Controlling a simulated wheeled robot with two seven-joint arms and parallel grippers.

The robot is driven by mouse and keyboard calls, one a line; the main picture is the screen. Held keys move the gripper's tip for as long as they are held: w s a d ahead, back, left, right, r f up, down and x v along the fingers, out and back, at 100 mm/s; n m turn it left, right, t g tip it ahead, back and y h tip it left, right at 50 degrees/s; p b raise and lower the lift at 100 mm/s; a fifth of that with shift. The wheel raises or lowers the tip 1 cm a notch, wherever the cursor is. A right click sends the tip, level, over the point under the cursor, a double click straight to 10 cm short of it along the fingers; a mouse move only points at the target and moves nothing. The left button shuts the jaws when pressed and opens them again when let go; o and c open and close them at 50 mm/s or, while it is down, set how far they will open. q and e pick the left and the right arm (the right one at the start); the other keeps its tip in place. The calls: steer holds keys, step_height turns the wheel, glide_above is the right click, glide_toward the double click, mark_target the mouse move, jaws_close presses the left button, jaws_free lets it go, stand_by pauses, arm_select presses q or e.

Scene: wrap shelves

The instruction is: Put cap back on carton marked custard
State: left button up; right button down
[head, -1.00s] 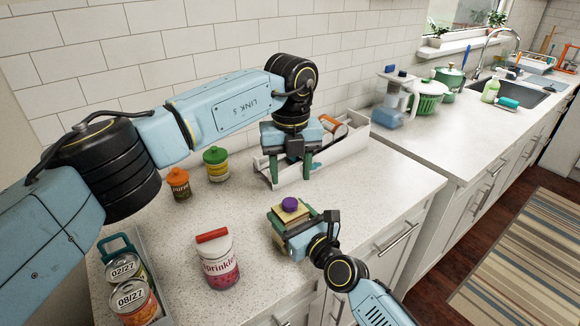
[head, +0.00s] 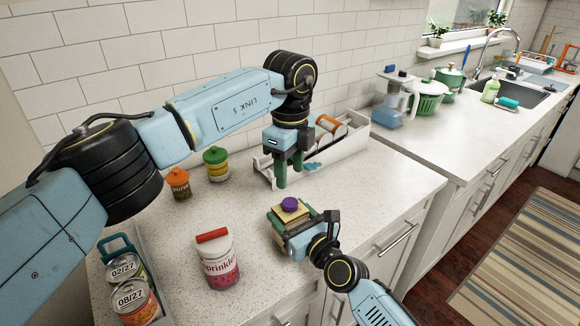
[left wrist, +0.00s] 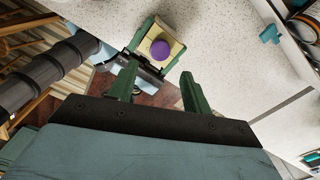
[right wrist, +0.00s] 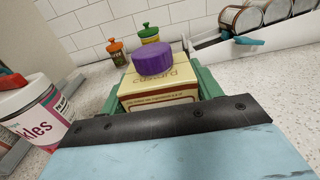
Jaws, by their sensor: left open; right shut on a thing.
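The cream carton marked custard (right wrist: 160,84) stands upright at the counter's front edge, and its top also shows in the head view (head: 291,215). A purple ribbed cap (right wrist: 153,57) sits upright on its top; I cannot tell how tightly it is seated. My right gripper (right wrist: 158,92) is shut on the carton, with a green finger on each side. My left gripper (head: 283,182) is open and empty, pointing down over the counter behind the carton. In the left wrist view the cap (left wrist: 160,49) shows beyond the fingertips, clear of them.
A white tray (head: 345,150) with several cans and a turquoise item (head: 312,166) lies behind. A sprinkles jar (head: 217,262) stands to the left; orange-lidded (head: 179,183) and green-lidded (head: 216,164) jars stand near the wall. A can rack (head: 117,243) is at lower left. Counter between is clear.

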mark_target(290, 202)
arm_select(q)
steer(key=shift+f, duration=4)
